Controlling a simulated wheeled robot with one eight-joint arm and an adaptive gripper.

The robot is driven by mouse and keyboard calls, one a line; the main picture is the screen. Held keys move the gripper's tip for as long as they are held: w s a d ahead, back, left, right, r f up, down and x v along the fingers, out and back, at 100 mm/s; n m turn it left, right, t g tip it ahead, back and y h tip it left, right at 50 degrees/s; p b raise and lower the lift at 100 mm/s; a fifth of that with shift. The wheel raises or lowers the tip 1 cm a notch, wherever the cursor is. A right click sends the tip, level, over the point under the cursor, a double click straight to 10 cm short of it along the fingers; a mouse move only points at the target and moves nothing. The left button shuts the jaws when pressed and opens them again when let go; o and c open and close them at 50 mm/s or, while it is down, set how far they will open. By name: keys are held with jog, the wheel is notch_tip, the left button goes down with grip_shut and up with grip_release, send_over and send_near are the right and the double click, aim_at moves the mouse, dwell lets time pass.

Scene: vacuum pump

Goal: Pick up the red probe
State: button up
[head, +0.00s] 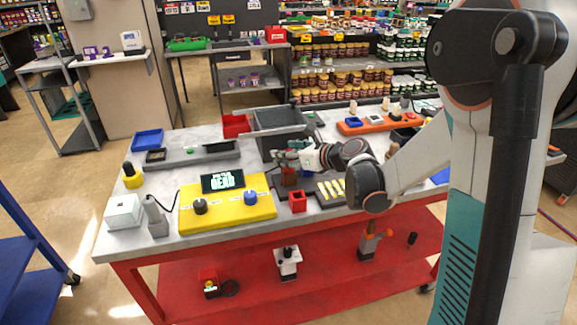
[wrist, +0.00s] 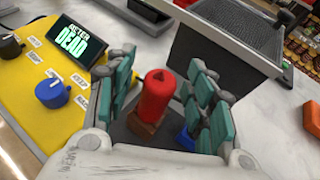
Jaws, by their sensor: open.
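The red probe (wrist: 156,98) stands upright between the two teal-padded fingers of my gripper (wrist: 162,92) in the wrist view. It has a rounded red top, and its lower part is in a brown base (wrist: 142,126). My gripper is open, with a finger on each side of the probe; contact cannot be made out. In the head view my gripper (head: 286,157) is low over the middle of the table, and the probe is mostly hidden and hard to make out there.
A yellow control box (head: 228,211) with knobs and a display reading "DEAD" is to the left. A dark grey bin (head: 280,122) stands behind my gripper. A small red box (head: 298,202) is in front. A blue piece (wrist: 186,138) lies beside the probe's base.

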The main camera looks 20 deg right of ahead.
grip_shut()
jog(key=shift+r, duration=0.1)
